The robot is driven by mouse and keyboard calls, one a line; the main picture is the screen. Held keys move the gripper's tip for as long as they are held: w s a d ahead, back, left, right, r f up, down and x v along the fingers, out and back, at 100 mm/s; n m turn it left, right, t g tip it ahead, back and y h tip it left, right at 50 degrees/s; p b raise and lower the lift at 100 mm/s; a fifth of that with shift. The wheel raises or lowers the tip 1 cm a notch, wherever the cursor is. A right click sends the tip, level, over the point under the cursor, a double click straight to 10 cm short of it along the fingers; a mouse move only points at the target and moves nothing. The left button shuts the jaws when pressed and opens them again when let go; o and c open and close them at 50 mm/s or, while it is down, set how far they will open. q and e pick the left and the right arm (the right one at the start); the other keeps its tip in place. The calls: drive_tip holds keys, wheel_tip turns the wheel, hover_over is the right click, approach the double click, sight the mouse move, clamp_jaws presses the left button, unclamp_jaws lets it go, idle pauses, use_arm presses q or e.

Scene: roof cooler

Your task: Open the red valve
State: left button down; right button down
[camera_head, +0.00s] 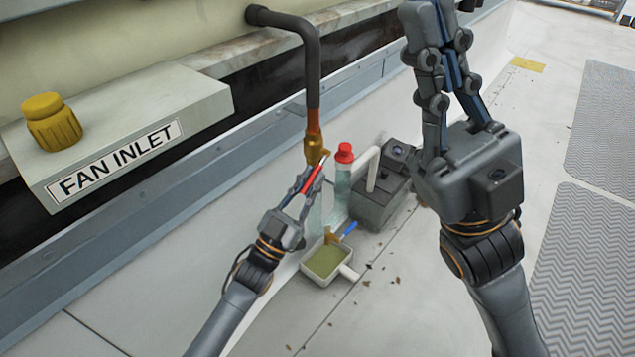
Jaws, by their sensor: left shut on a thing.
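The red valve lever (314,173) hangs slanted below a brass valve body (313,143) at the lower end of a dark bent pipe (312,75). My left gripper (315,172) is shut on the lever, and its fingers hide part of it. My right gripper (436,12) is raised at the upper right, well away from the valve. Its fingers look closed together with nothing seen between them, and the tips reach the top of the picture.
A clear bottle with a red cap (344,152) stands behind my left gripper, beside a grey box (381,200). A small pan of greenish liquid (326,262) lies below. The fan inlet box (120,130) with a yellow knob (52,121) is left. Floor mats (585,240) lie right.

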use_arm(q)
drive_tip(key=shift+f, duration=0.1)
use_arm(e)
drive_tip(key=w+a+f+m+t+h, duration=0.5)
drive_tip(key=f+m+t, duration=0.1)
drive_tip(key=f, duration=0.2)
drive_tip(key=m+t+h, duration=0.2)
drive_tip(key=m+h, duration=0.4)
drive_tip(key=h, duration=0.6)
approach(312, 179)
drive_tip(key=s+r, duration=0.4)
drive_tip(key=w+a+f, duration=0.3)
drive_tip(key=w+a, duration=0.3)
drive_tip(key=w, duration=0.1)
drive_tip(key=shift+w+a+f, duration=0.25)
drive_tip(key=shift+w+f, duration=0.05)
